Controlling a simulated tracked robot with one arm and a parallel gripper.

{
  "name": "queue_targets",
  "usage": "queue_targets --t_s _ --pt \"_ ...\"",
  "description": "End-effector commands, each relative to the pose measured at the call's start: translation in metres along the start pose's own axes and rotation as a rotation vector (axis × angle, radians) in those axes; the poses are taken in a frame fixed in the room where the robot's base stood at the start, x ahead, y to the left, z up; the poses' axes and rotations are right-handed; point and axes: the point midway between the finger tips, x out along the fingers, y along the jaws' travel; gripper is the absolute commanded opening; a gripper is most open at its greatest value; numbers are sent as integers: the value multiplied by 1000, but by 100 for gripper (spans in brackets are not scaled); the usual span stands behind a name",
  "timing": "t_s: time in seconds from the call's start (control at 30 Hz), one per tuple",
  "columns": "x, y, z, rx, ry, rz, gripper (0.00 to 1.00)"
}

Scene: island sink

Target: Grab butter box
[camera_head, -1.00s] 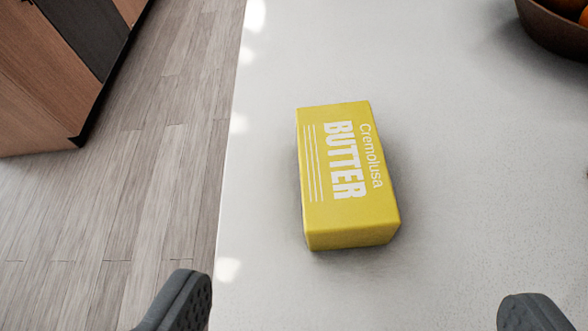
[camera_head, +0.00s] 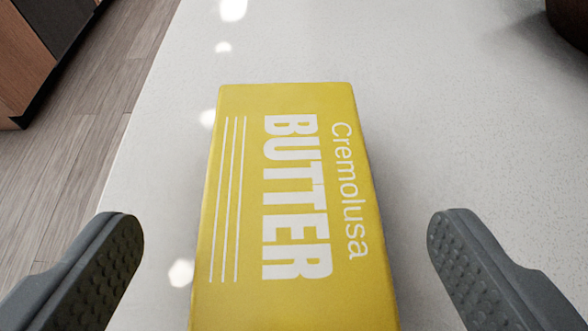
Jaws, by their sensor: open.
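The yellow butter box (camera_head: 290,210) lies flat on the white countertop, its printed top facing up. It fills the middle of the view, and its near end runs past the bottom edge. My gripper (camera_head: 285,240) is open, with one grey finger to the left of the box and the other to the right. A gap shows between each finger and the box, so neither appears to touch it.
The white counter (camera_head: 450,120) is clear around the box. Its left edge drops to a wooden floor (camera_head: 80,165). A brown bowl (camera_head: 570,22) is partly visible at the top right. A wooden cabinet (camera_head: 25,60) stands at the far left.

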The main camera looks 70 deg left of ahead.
Motion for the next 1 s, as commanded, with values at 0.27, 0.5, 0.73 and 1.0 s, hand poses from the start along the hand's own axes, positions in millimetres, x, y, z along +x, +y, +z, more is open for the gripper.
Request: queue_targets --t_s 0.27,0.5,0.73,1.0 --pt "32 3 1 1 -4 -3 87" --pt "52 3 0 2 -2 -1 87" --pt "52 3 -1 1 -1 -1 84" --pt "52 3 -2 1 -1 -1 30"
